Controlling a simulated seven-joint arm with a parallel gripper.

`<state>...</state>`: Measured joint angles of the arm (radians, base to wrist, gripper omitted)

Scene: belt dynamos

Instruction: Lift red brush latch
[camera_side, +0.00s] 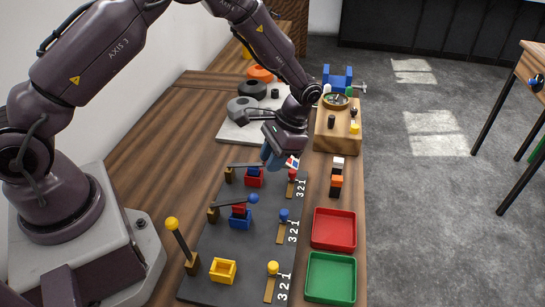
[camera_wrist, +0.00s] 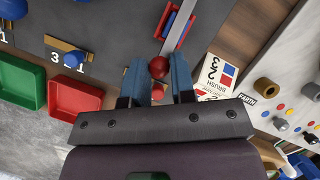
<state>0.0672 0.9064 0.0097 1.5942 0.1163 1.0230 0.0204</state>
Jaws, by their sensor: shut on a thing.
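The red brush latch is a grey bar (camera_side: 242,165) on a brass post at the far end of the dark board. It lies low across a red box (camera_side: 254,182) with a blue block in it. Its red ball end (camera_wrist: 158,66) shows in the wrist view between my blue fingertips; in the side view my gripper (camera_side: 272,154) hides it. My gripper is shut on the ball. In the wrist view, the red box (camera_wrist: 175,22) lies beyond the fingers, under the bar. A smaller red knob (camera_wrist: 158,90) shows close behind the ball.
A blue-tipped latch (camera_side: 238,202) lies across a blue box; a yellow-tipped latch (camera_side: 181,243) stands raised near a yellow box (camera_side: 223,270). Red (camera_side: 334,229) and green (camera_side: 331,277) trays sit at right. A brush card (camera_wrist: 216,78) and a wooden control block (camera_side: 337,127) are close to my gripper.

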